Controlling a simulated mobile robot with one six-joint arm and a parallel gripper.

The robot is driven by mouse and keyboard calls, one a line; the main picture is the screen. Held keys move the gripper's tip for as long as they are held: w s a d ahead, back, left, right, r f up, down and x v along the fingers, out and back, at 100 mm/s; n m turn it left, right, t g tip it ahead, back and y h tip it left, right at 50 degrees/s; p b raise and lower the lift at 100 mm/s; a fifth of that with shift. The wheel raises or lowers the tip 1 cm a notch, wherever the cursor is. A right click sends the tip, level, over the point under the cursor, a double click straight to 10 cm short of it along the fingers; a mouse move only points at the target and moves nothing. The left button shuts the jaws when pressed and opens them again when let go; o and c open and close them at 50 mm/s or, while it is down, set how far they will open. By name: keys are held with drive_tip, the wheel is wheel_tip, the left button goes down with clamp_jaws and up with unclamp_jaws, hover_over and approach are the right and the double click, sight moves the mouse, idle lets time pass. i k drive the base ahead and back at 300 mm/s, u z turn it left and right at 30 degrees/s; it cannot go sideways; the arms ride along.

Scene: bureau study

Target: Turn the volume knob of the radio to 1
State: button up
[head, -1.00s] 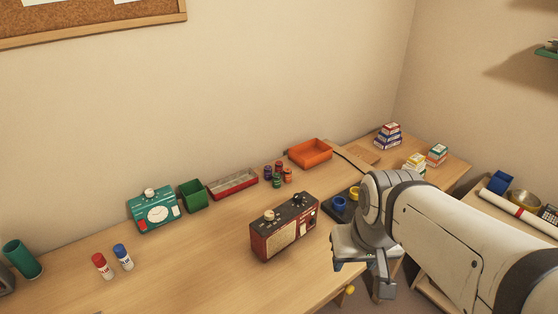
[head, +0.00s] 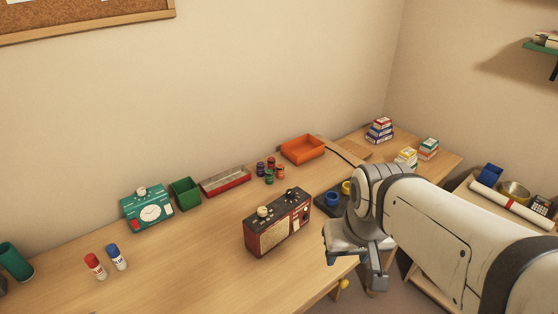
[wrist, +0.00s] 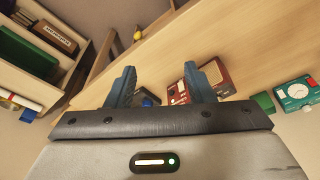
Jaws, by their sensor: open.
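The radio (head: 278,226) is a dark red box with a pale speaker front, standing upright on the wooden desk. On its top are a cream knob (head: 262,212) at the left and a dark knob (head: 291,193) at the right. I cannot read any marks by the knobs. My gripper (head: 352,264) is right of the radio, apart from it, open and empty. In the wrist view the blue fingers of my gripper (wrist: 165,80) are spread wide, with part of the radio (wrist: 215,75) behind the right finger.
A teal timer-like box (head: 147,208), green bin (head: 185,194), red tray (head: 225,182), several small jars (head: 268,170) and an orange tray (head: 302,149) line the desk's back. Red and blue bottles (head: 105,260) stand at left. The desk before the radio is clear.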

sight(291, 193)
drive_tip(key=u, duration=2.6)
drive_tip(key=k, duration=1.1)
drive_tip(key=z, duration=1.9)
drive_tip(key=i, duration=1)
drive_tip(key=z, duration=0.1)
